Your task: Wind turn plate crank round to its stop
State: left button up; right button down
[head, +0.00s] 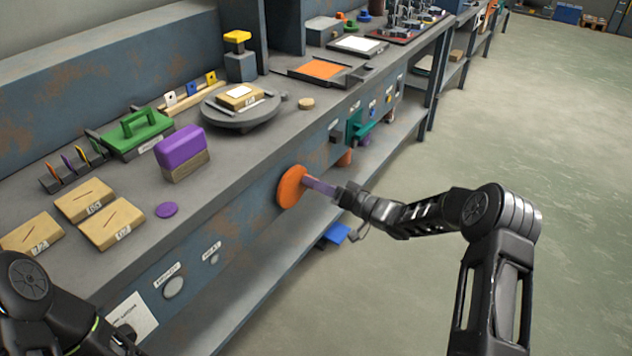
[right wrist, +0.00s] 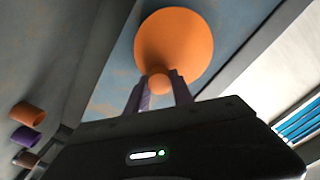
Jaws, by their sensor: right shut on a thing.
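The turn plate (head: 213,113) is a round grey disc on the bench top, with a wooden block (head: 240,100) on it. Its crank looks to be the orange disc (head: 289,188) on the bench's front panel, below the plate; the orange disc (right wrist: 174,45) fills the upper middle of the right wrist view. My right gripper (head: 314,184) is shut on the orange knob (right wrist: 160,84) that stands out from this disc, with one purple finger on each side. The fingers largely hide the knob in the head view. My left arm shows at the lower left, its gripper out of view.
A purple block (head: 181,146), a green-handled piece (head: 138,134) and wooden blocks (head: 112,224) stand on the bench left of the turn plate. A teal handle (head: 357,128) sticks out of the front panel further along. The floor to the right is clear.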

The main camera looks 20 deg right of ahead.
jog(key=shift+f+m, duration=0.2)
jog(key=shift+m, duration=0.1)
jog(key=c, duration=1.1)
grip_release()
jog(key=shift+d, duration=0.1)
jog(key=v, duration=0.7)
jog(key=shift+s+d+p, duration=0.2)
jog(key=shift+s+p, duration=0.1)
jog(key=shift+p, duration=0.1)
